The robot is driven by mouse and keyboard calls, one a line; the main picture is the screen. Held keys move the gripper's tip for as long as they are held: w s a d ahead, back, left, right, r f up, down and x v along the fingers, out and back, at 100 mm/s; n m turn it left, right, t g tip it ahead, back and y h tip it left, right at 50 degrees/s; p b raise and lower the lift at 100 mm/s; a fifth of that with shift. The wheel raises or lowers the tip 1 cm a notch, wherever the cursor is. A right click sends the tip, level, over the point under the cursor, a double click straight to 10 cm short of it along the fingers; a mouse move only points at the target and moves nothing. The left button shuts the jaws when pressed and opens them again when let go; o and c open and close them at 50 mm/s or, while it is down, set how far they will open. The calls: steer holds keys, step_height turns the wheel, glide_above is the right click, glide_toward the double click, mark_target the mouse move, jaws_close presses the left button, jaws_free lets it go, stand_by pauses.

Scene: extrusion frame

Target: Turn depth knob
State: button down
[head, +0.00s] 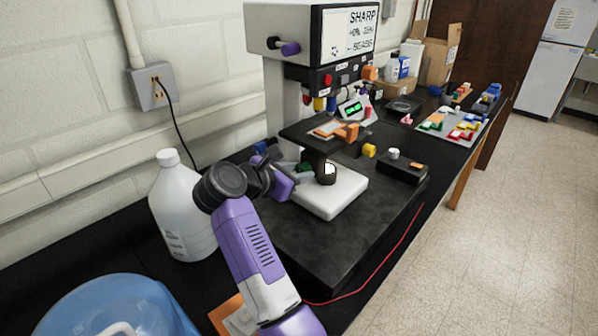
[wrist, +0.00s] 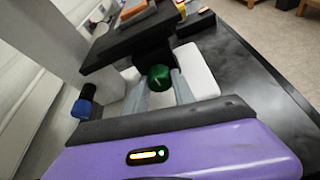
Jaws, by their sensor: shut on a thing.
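A microscope-like machine labelled SHARP (head: 288,30) stands on a black bench with a white base (head: 335,195) and a dark stage (head: 325,135). A green knob (wrist: 160,78) sits below the stage on the near side, and it also shows in the head view (head: 305,168). My gripper (wrist: 162,92) has one grey finger on each side of the green knob and is shut on it. In the head view my gripper (head: 297,174) reaches in from the left, partly hiding the knob. Which knob is the depth knob is not labelled legibly.
A blue knob (wrist: 82,108) is left of my gripper, and a purple knob (head: 290,48) is high on the machine. A white jug (head: 182,215) stands close to my arm. A small black box (head: 403,170) is on the right. A red cable runs along the bench edge.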

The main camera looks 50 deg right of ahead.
steer(key=shift+n, duration=0.3)
steer(key=shift+w+n+g+h+b, duration=0.2)
steer(key=shift+n+g+h+b, duration=0.1)
steer(key=shift+n+g+b, duration=1.9)
steer(key=shift+n+p, duration=0.5)
steer(key=shift+p, duration=0.05)
steer(key=c, duration=1.1)
jaws_free()
steer(key=shift+o, duration=0.2)
steer(key=shift+a, duration=0.15)
steer(key=b+v, duration=0.2)
steer(key=v, duration=0.5)
steer(key=shift+a, duration=0.25)
